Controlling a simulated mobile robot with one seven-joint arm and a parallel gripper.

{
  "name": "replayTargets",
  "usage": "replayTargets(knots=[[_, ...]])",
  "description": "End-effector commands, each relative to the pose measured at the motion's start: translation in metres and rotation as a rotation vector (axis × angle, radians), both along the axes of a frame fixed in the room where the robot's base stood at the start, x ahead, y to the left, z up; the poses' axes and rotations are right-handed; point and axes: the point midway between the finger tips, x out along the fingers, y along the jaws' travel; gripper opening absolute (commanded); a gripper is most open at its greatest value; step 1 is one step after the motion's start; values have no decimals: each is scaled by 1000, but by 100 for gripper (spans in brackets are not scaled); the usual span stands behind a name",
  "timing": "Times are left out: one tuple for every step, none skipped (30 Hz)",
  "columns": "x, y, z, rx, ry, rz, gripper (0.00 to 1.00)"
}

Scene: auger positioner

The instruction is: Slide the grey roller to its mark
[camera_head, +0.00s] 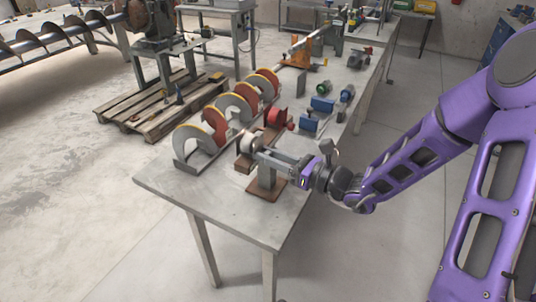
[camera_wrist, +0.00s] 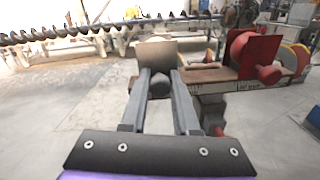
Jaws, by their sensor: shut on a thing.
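The grey roller (camera_wrist: 159,86) sits between the two fingers of my gripper (camera_wrist: 162,75) in the wrist view, in front of an upright brownish plate (camera_wrist: 157,53). In the head view the pale grey roller (camera_head: 251,143) is near the front of the table, on a brown block (camera_head: 243,163). My gripper (camera_head: 264,153) reaches it from the right, shut on it. The fingers partly hide the roller. I cannot make out its mark.
A red roller (camera_head: 277,117) stands on a brown base just behind. Grey and red auger flights (camera_head: 200,132) line the left side of the table (camera_head: 178,190). A post on a brown base (camera_head: 266,189) stands below my gripper. Blue blocks (camera_head: 322,104) lie to the right.

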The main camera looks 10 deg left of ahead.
Motion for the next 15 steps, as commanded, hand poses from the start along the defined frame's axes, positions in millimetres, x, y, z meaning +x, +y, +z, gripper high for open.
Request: replayTargets(knots=[[0, 0, 0, 0, 0, -1, 0], [0, 0, 0, 0, 0, -1, 0], [0, -1, 0, 0, 0, -2, 0], [1, -1, 0, 0, 0, -2, 0], [3, -1, 1, 0, 0, -2, 0], [7, -3, 1, 0, -1, -3, 0], [11, -4, 2, 1, -1, -4, 0], [15, -6, 3, 1, -1, -4, 0], [21, -7, 3, 2, -2, -3, 0], [24, -9, 2, 2, -2, -2, 0], [28, -10, 2, 2, -2, -3, 0], [31, -11, 2, 1, -1, -3, 0], [33, -12, 1, 2, -1, -2, 0], [34, -13, 1, 1, 0, -2, 0], [34, -13, 1, 1, 0, -2, 0]])
